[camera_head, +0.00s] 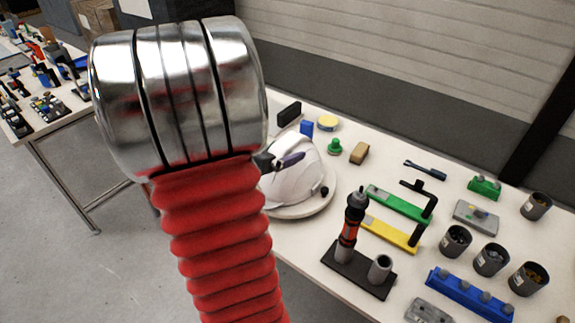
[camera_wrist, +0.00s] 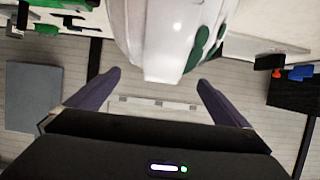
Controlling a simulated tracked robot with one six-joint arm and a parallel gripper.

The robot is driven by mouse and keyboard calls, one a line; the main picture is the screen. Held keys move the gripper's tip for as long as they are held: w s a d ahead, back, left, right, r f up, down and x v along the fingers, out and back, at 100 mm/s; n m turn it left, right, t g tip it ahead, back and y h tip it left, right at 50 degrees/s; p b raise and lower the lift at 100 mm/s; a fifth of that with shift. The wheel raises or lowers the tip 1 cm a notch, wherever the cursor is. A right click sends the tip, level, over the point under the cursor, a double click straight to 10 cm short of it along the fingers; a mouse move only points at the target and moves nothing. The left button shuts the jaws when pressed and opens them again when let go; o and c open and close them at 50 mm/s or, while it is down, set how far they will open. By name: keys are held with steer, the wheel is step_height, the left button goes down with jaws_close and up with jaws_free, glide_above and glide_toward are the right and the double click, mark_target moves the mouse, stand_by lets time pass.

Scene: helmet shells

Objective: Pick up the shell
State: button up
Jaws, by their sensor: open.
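The white helmet shell (camera_head: 292,183) sits on a round pale stand (camera_head: 308,209) near the left end of the table, partly hidden by my red and silver arm. My gripper (camera_head: 284,160) is at the shell's upper side, largely hidden behind the arm. In the wrist view the shell (camera_wrist: 165,30) fills the top middle, with dark green oval patches on its side. My open gripper (camera_wrist: 159,80) has one dark purple finger on each side of the shell's near edge. Gaps show between the fingers and the shell, and I cannot see any contact.
A black stand holds a red and black screwdriver (camera_head: 350,226) right of the shell. Green and yellow holders (camera_head: 400,203), dark cups (camera_head: 490,259) and a blue rack (camera_head: 468,295) fill the right side. A green knob (camera_head: 334,146) and tan block (camera_head: 359,153) lie behind. Another cluttered table stands left.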

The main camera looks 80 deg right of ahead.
mark_target(282, 144)
steer(key=shift+x, duration=2.65)
steer(key=shift+r, duration=0.15)
steer(key=shift+c, duration=0.6)
